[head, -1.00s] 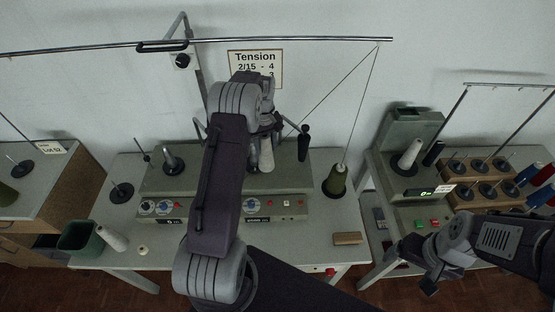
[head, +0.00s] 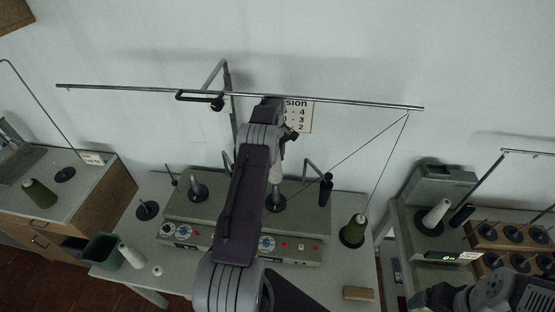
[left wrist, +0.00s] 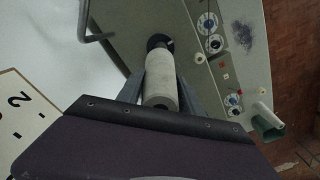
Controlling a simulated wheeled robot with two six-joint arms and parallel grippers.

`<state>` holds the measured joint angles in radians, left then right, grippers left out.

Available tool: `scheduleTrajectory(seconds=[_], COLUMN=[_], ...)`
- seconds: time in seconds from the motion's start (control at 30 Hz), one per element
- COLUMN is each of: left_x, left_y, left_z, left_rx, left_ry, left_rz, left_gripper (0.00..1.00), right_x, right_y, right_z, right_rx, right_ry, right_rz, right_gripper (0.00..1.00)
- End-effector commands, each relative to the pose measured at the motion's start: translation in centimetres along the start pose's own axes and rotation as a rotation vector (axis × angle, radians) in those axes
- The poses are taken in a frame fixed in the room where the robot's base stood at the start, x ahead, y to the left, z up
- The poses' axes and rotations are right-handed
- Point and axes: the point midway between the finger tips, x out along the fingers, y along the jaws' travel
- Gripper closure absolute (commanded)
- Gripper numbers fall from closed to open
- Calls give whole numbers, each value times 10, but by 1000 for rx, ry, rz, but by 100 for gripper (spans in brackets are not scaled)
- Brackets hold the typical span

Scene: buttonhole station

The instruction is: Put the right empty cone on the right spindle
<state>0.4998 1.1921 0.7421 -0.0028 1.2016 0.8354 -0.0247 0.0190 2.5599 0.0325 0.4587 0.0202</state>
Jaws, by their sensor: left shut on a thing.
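My left gripper (head: 277,160) is shut on a pale, empty-looking cone (head: 275,173) above the middle machine. In the left wrist view the gripper (left wrist: 162,78) has its fingers on both sides of the cone (left wrist: 160,90). The right spindle (head: 276,192) rises from a round black base (head: 276,204) below the cone. In the left wrist view the black base (left wrist: 158,41) shows just beyond the cone's far end. The cone looks apart from the base. My right gripper (head: 432,298) is partly cut off at the lower right, and its fingers are unclear.
A grey cone (head: 197,189) stands on the machine's left. A bent guide arm (head: 324,186) stands right of the spindle.

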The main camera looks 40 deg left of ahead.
Motion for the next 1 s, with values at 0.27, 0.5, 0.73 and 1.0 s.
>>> scheduleTrajectory(seconds=[0.27,0.5,0.73,1.0], left_x=[35,59,82,110], left_y=[0,-1,-1,-1], left_z=[2,3,3,4], left_rx=[3,4,4,4], left_ry=[-4,-5,-5,-6], left_rz=[-5,-7,-7,-7], left_gripper=[96,96,96,96], right_x=[25,41,55,74], right_y=[0,1,1,1], right_z=[3,4,6,8], right_rx=[0,0,0,0], right_ry=[0,0,0,0], right_rz=[0,0,0,0], right_gripper=[15,15,15,15])
